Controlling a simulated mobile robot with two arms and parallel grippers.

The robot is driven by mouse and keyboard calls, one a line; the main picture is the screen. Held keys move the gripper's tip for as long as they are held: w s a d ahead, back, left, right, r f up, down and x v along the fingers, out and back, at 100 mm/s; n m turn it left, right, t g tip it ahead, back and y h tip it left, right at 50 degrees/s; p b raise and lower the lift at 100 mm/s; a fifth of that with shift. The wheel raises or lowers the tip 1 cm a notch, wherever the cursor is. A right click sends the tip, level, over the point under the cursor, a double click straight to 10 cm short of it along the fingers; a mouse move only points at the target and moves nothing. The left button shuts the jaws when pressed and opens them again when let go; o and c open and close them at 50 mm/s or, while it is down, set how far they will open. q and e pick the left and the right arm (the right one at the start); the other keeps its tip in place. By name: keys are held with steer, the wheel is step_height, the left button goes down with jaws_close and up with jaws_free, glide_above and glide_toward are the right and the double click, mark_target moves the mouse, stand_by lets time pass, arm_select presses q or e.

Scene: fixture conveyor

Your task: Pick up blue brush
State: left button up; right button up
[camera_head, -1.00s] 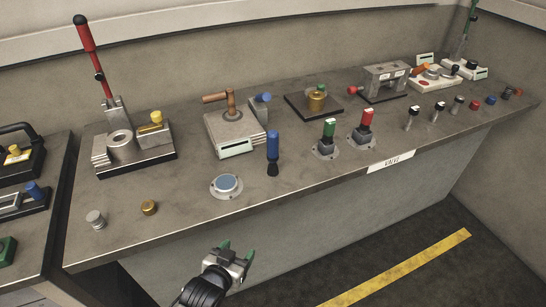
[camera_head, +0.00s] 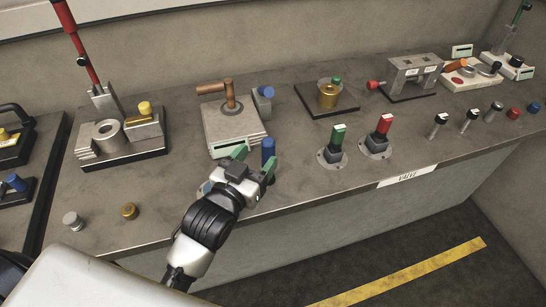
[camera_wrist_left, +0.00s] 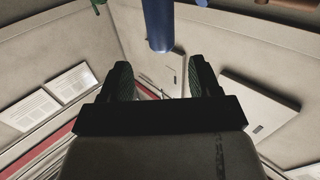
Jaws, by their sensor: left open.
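The blue brush (camera_head: 268,149) stands upright near the front of the grey bench (camera_head: 300,195). In the head view only the upper part of its blue handle shows; its dark lower end is hidden behind my gripper. My left gripper (camera_head: 254,163) has green-tipped fingers, open and empty, in front of the brush. One fingertip overlaps the handle in the picture. In the left wrist view the blue handle (camera_wrist_left: 158,26) hangs from the top edge, beyond the gap between the open fingers (camera_wrist_left: 162,82). My right gripper is not in view.
A round blue button (camera_head: 205,188) is partly hidden behind my gripper. A clamp block with a brown handle (camera_head: 232,122) stands behind the brush. Green (camera_head: 337,137) and red (camera_head: 381,133) levers stand to its right. Brass (camera_head: 129,211) and silver (camera_head: 73,220) knobs are at left.

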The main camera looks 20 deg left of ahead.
mark_target(271, 139)
arm_select(q)
steer(key=w, duration=0.2)
steer(key=shift+w+d, duration=0.3)
steer(key=w, duration=0.1)
steer(key=w+p, duration=0.1)
steer(key=w, duration=0.2)
steer(key=shift+w+d+f, duration=0.15)
steer(key=shift+d+f, duration=0.05)
steer(key=shift+f, duration=0.05)
steer(key=shift+w+d+f, duration=0.1)
steer(key=shift+w, duration=0.45)
steer(key=shift+s, duration=0.1)
steer(key=shift+c, duration=1)
steer(key=c, duration=0.8)
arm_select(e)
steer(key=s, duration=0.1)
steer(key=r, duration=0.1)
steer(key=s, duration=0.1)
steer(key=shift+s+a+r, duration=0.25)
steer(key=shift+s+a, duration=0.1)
